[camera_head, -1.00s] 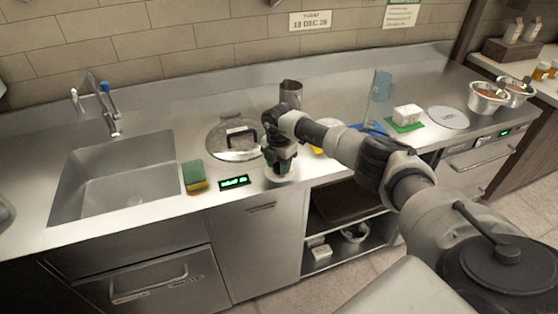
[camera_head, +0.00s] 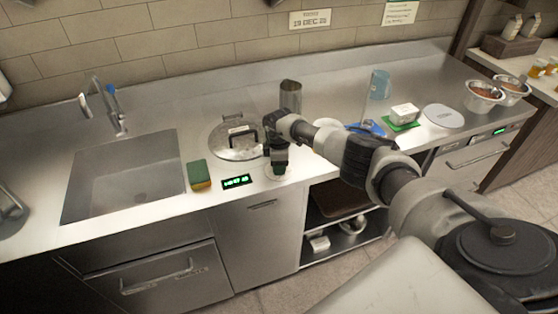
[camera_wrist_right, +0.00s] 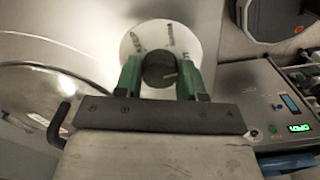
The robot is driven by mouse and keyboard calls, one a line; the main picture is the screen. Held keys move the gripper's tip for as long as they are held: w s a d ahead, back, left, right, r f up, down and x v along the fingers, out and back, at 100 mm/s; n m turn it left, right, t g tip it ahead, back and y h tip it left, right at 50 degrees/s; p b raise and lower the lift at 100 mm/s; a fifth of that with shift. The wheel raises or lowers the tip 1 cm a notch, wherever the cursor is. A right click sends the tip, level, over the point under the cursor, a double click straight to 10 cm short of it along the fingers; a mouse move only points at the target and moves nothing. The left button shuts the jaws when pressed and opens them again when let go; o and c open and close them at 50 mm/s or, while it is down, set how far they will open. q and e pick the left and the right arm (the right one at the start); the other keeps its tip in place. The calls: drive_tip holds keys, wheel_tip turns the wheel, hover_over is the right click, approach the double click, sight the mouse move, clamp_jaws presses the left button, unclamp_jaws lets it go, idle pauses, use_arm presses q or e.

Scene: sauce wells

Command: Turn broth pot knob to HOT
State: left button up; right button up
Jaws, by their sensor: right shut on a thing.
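The broth pot knob is a dark round knob (camera_wrist_right: 158,69) on a pale round dial plate (camera_wrist_right: 140,38) with small markings, seen in the right wrist view. The markings are too small to read surely. My right gripper (camera_wrist_right: 160,78) has its green fingers on both sides of the knob and is shut on it. In the head view my right gripper (camera_head: 277,170) points down at the counter's front edge and mostly hides the knob. The lidded broth pot (camera_head: 235,152) sits in the counter just behind it. A small green-lit display (camera_head: 237,182) is left of the gripper. My left gripper is not in view.
A green and yellow sponge (camera_head: 199,176) lies between the sink (camera_head: 125,178) and the display. A metal cylinder (camera_head: 290,95) stands behind my right arm. Further right are a blue pitcher (camera_head: 380,84), a white block (camera_head: 404,113) and metal bowls (camera_head: 483,97).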

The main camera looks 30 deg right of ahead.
drive_tip(key=shift+w+r+m, duration=0.1)
drive_tip(key=shift+m, duration=0.5)
drive_tip(key=o, duration=0.9)
drive_tip(key=shift+r+p, duration=0.3)
drive_tip(key=shift+r, duration=0.15)
wheel_tip(320, 180, up, 10)
drive_tip(key=shift+f+b, duration=0.1)
drive_tip(key=shift+b, duration=0.45)
